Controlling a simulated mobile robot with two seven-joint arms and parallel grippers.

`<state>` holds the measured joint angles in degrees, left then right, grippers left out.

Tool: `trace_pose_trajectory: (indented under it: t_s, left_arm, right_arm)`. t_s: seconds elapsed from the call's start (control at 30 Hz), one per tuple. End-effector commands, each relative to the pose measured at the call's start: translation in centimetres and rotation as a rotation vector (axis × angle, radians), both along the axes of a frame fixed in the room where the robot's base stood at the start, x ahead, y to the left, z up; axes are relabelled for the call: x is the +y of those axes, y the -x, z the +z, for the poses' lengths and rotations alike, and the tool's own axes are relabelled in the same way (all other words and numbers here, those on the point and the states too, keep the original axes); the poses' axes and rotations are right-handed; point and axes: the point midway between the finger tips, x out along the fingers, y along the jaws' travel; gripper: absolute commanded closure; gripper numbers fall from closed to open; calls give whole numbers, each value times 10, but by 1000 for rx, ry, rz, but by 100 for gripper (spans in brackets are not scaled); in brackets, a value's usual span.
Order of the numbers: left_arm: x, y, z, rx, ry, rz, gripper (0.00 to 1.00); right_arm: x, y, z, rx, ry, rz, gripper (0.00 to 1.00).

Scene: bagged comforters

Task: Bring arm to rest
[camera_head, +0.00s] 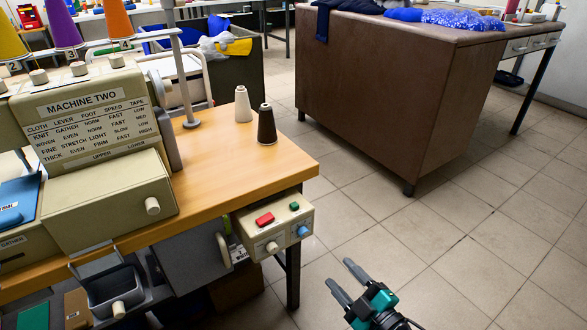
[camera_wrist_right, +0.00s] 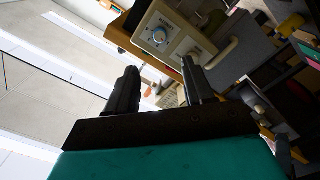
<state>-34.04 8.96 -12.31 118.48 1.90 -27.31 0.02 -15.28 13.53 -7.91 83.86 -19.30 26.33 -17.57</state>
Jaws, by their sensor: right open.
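My right gripper (camera_head: 350,282) is open and empty at the bottom of the head view, over the tiled floor to the right of the sewing table. Its two fingers stand apart, and in the right wrist view (camera_wrist_right: 157,85) nothing is between them. The control box (camera_head: 275,228) with a red and a green button is on the table's front corner, to the left of the gripper and apart from it. The control box also shows beyond the fingers in the right wrist view (camera_wrist_right: 172,40). My left gripper is not in view.
The wooden table (camera_head: 215,172) holds a beige machine (camera_head: 95,130) labelled Machine Two, a white cone (camera_head: 243,104) and a black cone (camera_head: 267,125). Tiled floor (camera_head: 450,240) is clear to the right.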

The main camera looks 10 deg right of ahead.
Motion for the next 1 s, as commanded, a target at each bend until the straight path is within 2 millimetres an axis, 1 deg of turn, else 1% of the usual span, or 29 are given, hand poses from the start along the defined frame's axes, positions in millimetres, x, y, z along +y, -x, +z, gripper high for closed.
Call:
trace_pose_trajectory:
  t_s: [0.17, 0.27, 0.5, 0.7, 0.8, 1.0]
  left_arm:
    - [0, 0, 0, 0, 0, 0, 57]
    - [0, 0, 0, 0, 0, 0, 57]
    - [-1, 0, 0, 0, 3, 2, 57]
    - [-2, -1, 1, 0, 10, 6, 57]
    - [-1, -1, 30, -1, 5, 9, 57]
    - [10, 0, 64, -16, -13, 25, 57]
  right_arm:
    - [3, 5, 0, 54, -46, -32, 48]
    - [8, 15, 0, 165, -141, -92, 48]
    - [31, 60, 0, 520, -427, -240, 48]
    - [55, 103, 7, 778, -610, -309, 48]
    - [50, 104, 30, 780, -604, -323, 48]
    - [39, 109, 60, 772, -590, -347, 48]
